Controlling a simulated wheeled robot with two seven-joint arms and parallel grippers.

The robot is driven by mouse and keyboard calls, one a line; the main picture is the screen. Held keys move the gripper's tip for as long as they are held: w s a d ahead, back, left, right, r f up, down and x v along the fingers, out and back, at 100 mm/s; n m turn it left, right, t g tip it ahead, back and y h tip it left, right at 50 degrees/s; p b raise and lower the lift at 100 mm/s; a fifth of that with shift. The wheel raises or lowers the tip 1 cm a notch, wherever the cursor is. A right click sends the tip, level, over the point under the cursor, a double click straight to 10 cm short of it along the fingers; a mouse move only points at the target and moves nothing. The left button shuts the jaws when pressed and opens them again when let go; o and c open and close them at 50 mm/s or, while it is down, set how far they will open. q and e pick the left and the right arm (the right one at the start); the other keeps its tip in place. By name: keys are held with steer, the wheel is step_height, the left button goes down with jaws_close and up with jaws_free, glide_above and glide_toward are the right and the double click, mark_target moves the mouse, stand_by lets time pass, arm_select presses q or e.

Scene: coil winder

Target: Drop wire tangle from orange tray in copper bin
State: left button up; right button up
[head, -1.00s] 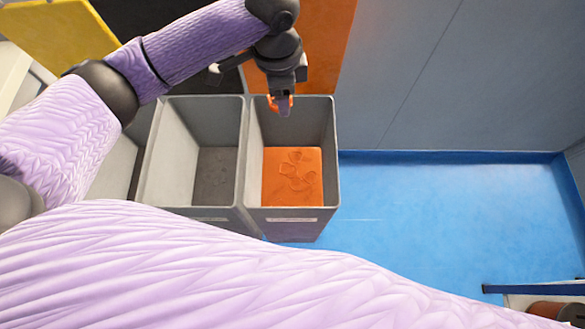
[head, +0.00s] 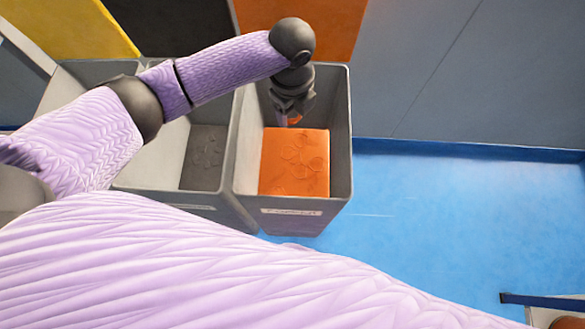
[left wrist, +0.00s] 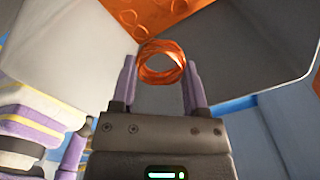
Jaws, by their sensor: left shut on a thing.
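The copper bin (head: 343,135) is a tall grey bin with an orange bottom, at the middle of the head view. My left gripper (head: 291,118) is over this bin's opening, towards its back wall, pointing down. It is shut on the wire tangle (left wrist: 162,62), an orange ring of wire between the two fingertips in the left wrist view. In the head view only a small orange bit of the tangle shows beneath the gripper. I cannot make out the orange tray. My right gripper is not in view.
A second grey bin (head: 227,165) with a dark bottom stands directly left of the copper bin, partly behind my arm. Orange, black and yellow panels and a grey wall (head: 430,70) stand behind.

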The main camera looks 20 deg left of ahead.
arm_select(q)
steer(key=shift+r, duration=0.15)
steer(key=o, duration=1.3)
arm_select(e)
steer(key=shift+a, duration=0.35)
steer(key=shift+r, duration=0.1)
arm_select(q)
step_height(320, 180, up, 10)
steer(key=p, duration=0.6)
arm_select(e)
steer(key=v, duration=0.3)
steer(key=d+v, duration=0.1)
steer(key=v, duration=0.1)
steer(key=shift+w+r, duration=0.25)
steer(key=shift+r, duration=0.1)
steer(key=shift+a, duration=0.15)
